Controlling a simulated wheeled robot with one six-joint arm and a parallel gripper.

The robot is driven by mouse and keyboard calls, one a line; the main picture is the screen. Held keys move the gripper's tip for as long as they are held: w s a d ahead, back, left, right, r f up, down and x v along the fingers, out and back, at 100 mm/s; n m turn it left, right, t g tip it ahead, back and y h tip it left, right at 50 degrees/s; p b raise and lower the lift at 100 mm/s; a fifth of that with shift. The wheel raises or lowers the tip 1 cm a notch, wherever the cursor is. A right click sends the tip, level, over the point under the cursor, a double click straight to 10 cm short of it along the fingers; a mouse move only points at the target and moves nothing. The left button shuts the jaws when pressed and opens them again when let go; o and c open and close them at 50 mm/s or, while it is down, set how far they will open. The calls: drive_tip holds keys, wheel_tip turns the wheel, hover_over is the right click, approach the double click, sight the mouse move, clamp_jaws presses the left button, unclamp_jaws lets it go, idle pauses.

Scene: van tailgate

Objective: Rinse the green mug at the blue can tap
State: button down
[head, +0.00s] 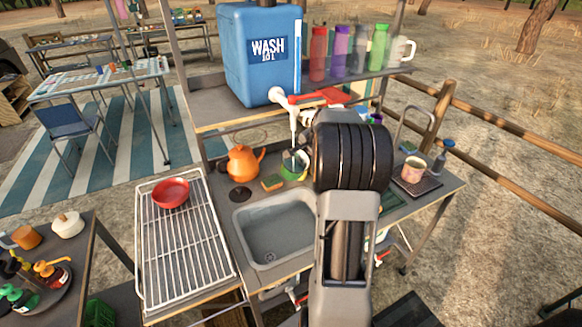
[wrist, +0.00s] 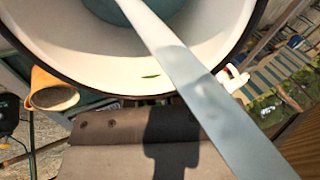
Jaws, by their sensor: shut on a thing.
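The blue can (head: 259,55) marked WASH stands on the shelf. Its white tap (head: 293,112) points down at the front. The green mug (head: 292,173) is below the tap, beside the sink, partly hidden by my arm. My gripper (head: 299,160) is shut on it, its fingertips mostly hidden. In the wrist view the mug's pale inside and dark rim (wrist: 150,92) fill the top, with a blue-green patch deeper in. A pale bluish band, perhaps water, crosses in front of the mug; I cannot tell whether it runs into it.
The grey sink (head: 270,240) lies nearer me. An orange kettle (head: 243,163) and a sponge (head: 272,182) are left of the mug. A wire rack (head: 185,262) holds a red bowl (head: 171,193). Several bottles line the shelf. A pink mug (head: 413,171) stands at right.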

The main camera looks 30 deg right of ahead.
drive_tip(key=shift+s, duration=0.1)
drive_tip(key=s+a+b, duration=0.1)
drive_tip(key=s+b, duration=0.2)
drive_tip(key=s, duration=0.4)
drive_tip(key=shift+s+a+b, duration=0.35)
idle(1.4)
drive_tip(key=s+a+r+p, duration=0.1)
drive_tip(key=s+r, duration=0.3)
drive_tip(key=s, duration=0.1)
idle(0.4)
drive_tip(key=shift+w, duration=0.1)
idle(0.6)
